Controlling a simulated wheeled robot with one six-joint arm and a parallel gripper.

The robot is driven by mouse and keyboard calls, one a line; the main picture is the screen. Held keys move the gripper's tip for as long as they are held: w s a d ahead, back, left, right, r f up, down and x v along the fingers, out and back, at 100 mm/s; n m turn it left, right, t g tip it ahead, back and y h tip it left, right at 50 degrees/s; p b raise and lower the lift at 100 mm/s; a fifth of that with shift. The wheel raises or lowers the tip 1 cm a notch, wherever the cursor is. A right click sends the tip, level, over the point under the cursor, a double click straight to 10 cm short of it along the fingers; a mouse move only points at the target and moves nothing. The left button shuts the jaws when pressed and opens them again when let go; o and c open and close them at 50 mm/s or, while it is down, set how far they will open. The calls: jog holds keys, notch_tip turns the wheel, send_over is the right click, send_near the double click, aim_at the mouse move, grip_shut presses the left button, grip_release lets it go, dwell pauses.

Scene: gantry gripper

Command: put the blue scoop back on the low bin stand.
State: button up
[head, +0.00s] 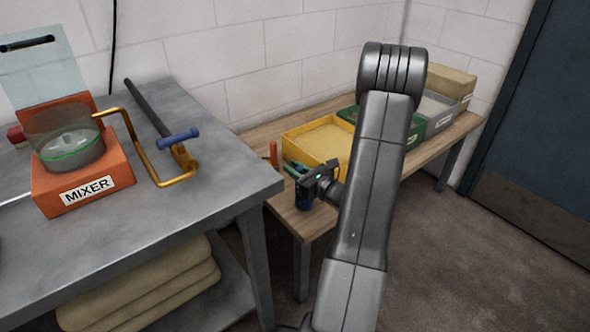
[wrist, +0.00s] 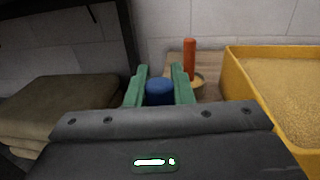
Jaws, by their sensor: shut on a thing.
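The low bin stand (head: 317,219) is a wooden-topped table against the wall, right of the grey workbench. My gripper (head: 295,170) is over its near left end, with green fingers. In the wrist view the fingers (wrist: 159,88) close on both sides of the round blue end of the blue scoop (wrist: 159,94). A blue part of the scoop (head: 304,203) shows below the gripper in the head view. The rest of the scoop is hidden by my gripper. I cannot tell whether it touches the wood.
An upright orange handle (wrist: 190,58) stands just beyond the fingers. A yellow bin (wrist: 240,75) of grainy material is close on the right. Green (head: 417,132) and grey (head: 437,108) bins stand farther along. The workbench (head: 225,190) holds an orange mixer (head: 80,185); folded sacks (wrist: 60,105) lie below.

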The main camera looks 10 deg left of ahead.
jog(key=o, duration=0.9)
jog(key=shift+f, duration=0.1)
jog(key=p+v, duration=0.1)
jog(key=v, duration=1.1)
